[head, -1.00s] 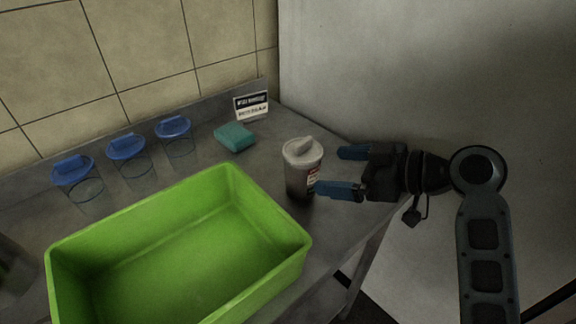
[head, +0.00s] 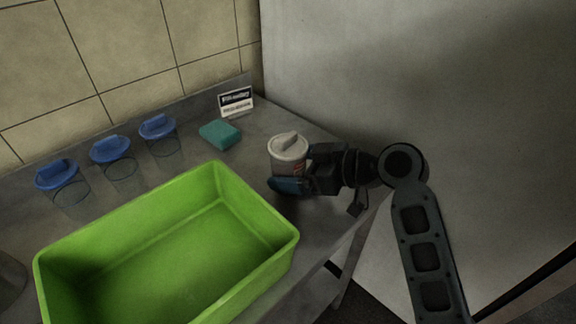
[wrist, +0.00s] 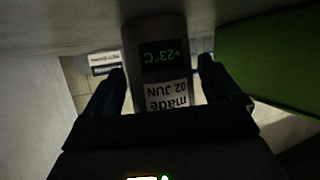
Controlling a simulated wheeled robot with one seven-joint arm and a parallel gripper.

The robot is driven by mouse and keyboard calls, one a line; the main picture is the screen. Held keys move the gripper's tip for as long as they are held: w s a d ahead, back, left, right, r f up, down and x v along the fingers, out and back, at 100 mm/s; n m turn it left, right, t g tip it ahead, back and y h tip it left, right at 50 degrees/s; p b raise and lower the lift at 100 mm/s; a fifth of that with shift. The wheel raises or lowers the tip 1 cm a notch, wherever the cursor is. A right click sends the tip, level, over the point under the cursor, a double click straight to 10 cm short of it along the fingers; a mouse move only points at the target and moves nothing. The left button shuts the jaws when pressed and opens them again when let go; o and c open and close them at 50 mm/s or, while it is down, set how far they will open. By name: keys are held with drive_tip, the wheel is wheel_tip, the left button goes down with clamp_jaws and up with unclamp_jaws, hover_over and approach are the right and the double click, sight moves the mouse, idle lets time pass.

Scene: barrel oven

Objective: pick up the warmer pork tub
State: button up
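A tub with a pale lid (head: 288,150) stands on the metal counter near its right end. In the wrist view the tub (wrist: 156,32) carries a label reading +23°C and "made 02 JUN", upside down. My gripper (head: 287,178) is around the tub from the right, one finger showing on its near side. In the wrist view my gripper (wrist: 160,78) is open, with a finger on each side of the tub and a gap beside each. The tub's lower part is hidden by my gripper in the head view. No other temperature label is readable.
A green crate (head: 268,265) stands on the counter (head: 255,152), left of the tub and close to it. Three clear tubs with blue lids (head: 110,150) stand along the back. A teal sponge (head: 219,135) and a small sign (head: 236,102) are behind. A pale wall panel (head: 420,80) is at right.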

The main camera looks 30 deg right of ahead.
drive_tip(key=c, duration=1.2)
drive_tip(key=shift+r, duration=0.1)
drive_tip(key=shift+r, duration=0.1)
